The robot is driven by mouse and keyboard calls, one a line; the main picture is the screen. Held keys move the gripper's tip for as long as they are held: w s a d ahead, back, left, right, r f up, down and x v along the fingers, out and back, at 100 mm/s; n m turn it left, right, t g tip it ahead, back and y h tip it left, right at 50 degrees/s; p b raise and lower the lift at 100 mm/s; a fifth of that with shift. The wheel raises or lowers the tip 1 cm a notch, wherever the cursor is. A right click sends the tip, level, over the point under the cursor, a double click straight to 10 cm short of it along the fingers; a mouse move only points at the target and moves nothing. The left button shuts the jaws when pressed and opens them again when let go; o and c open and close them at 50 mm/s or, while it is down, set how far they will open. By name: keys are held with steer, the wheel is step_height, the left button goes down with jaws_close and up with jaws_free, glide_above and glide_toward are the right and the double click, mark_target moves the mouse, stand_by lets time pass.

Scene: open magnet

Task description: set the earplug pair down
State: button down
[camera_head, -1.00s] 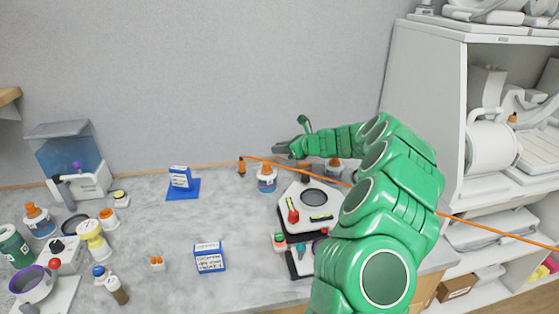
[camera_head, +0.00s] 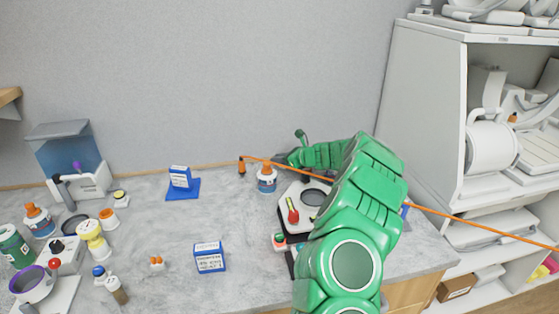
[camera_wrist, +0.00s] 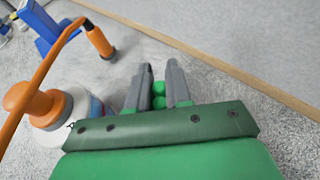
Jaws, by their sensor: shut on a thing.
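My gripper (camera_wrist: 158,88) is shut on two small green rounded pieces, the earplug pair (camera_wrist: 158,95), held between its grey fingers in the wrist view. In the head view my gripper (camera_head: 281,158) is at the back of the counter, right of and a little above the orange-capped bottle (camera_head: 267,180). The earplug pair cannot be made out there. The grey counter surface (camera_wrist: 225,115) shows beyond the fingers in the wrist view. I cannot tell how high the pair is above it.
An orange cable (camera_head: 450,214) runs from an upright orange piece (camera_head: 241,166) past my arm. A white device (camera_head: 291,205) is partly behind my arm. Blue stands (camera_head: 182,184) and (camera_head: 209,257) and a small orange pair (camera_head: 157,261) sit left. The middle counter is clear.

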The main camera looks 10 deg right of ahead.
steer(key=shift+f, duration=0.7)
steer(key=c, duration=1.1)
jaws_free()
steer(key=shift+o, duration=0.2)
steer(key=shift+r, duration=0.15)
steer(key=shift+r, duration=0.3)
steer(key=shift+s+d+r, duration=0.15)
steer(key=shift+d+r, duration=0.05)
steer(key=shift+r, duration=0.1)
steer(key=v, duration=1.1)
steer(key=shift+s, duration=0.2)
